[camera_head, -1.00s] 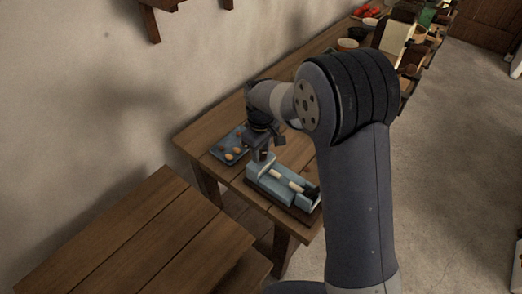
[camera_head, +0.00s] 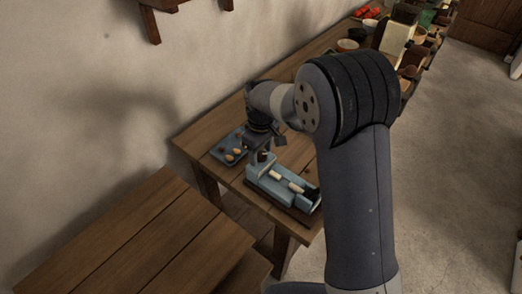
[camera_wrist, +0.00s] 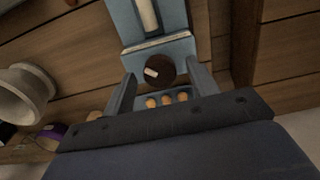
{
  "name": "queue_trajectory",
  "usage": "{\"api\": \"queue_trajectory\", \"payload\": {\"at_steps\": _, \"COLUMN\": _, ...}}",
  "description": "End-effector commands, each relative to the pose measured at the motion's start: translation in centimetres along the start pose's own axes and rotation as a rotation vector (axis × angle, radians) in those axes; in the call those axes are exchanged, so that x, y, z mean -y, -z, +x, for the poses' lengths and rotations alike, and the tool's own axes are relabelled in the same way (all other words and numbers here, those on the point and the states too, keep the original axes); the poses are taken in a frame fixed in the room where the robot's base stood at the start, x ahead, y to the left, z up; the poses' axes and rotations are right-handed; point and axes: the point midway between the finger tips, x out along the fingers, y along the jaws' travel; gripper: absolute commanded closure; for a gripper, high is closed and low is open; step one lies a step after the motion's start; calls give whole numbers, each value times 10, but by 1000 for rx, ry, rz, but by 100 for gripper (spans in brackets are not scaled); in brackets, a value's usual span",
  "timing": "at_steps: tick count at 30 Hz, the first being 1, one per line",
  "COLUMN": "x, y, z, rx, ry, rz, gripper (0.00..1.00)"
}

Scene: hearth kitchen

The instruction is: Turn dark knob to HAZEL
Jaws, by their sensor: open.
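The dark round knob (camera_wrist: 163,66) is on the end face of a light blue device (camera_wrist: 158,47) in the wrist view. A short white mark lies on the knob's left part, tilted. No label, HAZEL included, can be read. My gripper (camera_wrist: 161,72) is open, with one finger on each side of the knob. I cannot tell whether either finger touches it. In the head view, the blue device (camera_head: 270,184) sits near the table's near end, and my gripper (camera_head: 261,158) is at its left end. The knob is hidden there.
A blue tray (camera_head: 217,151) with several orange-brown round pieces lies beside the device on the wooden table (camera_head: 206,127). A pale bowl (camera_wrist: 24,92) is at the left in the wrist view. Bowls and boxes crowd the table's far end. A lower wooden bench (camera_head: 140,235) stands in front.

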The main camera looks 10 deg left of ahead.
Motion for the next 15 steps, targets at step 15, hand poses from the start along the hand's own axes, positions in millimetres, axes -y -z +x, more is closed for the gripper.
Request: {"api": "queue_trajectory", "payload": {"at_steps": 15, "x": 0, "y": 1, "z": -71, "rx": -5, "ry": -3, "rz": 0, "gripper": 44}}
